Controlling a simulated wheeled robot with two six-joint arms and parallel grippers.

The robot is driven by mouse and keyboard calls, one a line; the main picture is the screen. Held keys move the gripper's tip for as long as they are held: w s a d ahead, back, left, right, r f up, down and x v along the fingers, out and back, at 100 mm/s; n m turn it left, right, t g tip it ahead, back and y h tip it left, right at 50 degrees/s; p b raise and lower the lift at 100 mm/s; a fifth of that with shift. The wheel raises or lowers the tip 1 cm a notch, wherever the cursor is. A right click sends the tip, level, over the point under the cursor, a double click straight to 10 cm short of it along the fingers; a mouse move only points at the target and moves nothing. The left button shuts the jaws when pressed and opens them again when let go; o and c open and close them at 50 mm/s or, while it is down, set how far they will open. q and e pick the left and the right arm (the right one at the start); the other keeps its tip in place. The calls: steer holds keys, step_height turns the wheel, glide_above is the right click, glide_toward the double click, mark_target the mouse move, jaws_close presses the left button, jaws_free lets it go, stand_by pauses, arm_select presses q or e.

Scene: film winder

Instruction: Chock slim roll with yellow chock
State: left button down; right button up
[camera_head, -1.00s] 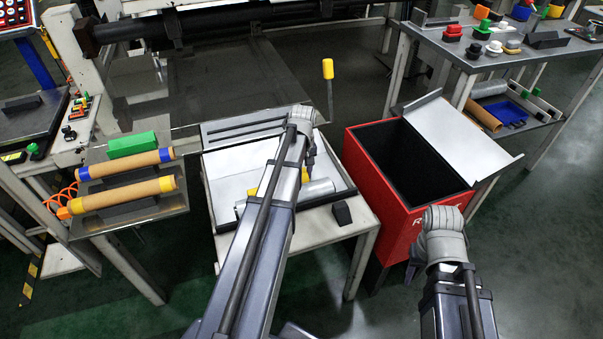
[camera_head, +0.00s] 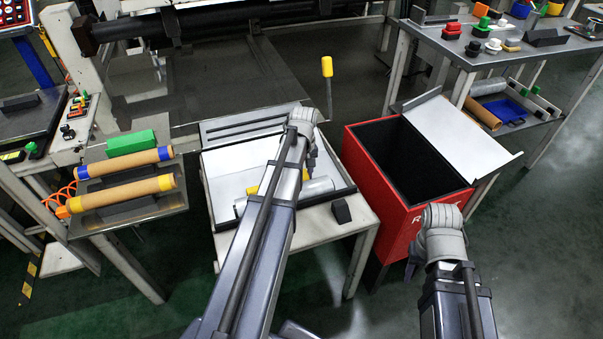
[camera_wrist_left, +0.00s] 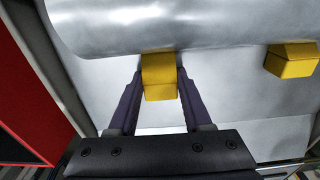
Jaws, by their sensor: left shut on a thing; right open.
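The slim silver roll (camera_head: 318,188) lies in the white-lined tray (camera_head: 228,165) on the small stand, partly hidden by my left arm. In the left wrist view the roll (camera_wrist_left: 150,25) spans the top. My left gripper (camera_wrist_left: 160,88) is shut on a yellow chock (camera_wrist_left: 160,78), which sits low against the roll's side; whether it touches the tray floor is unclear. A second yellow chock (camera_wrist_left: 292,60) stands to the right, close by the roll's edge; it also shows in the head view (camera_head: 253,190). My right gripper (camera_head: 411,266) is open, beside the red bin.
The red bin (camera_head: 375,200) with its lid open stands right of the tray. A small black block (camera_head: 341,211) sits on the stand's front corner. Two tan rolls (camera_head: 125,193) and a green block (camera_head: 131,143) are on a left-hand table. A yellow-topped post (camera_head: 327,68) rises behind.

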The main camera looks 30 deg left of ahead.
arm_select(q)
steer(key=shift+s+d, duration=0.5)
steer(key=shift+d, duration=0.15)
steer(key=shift+c, duration=1.3)
jaws_free()
step_height(320, 180, up, 8)
steer(key=p, duration=0.8)
steer(key=shift+s+d, duration=0.1)
steer(key=shift+f, duration=0.1)
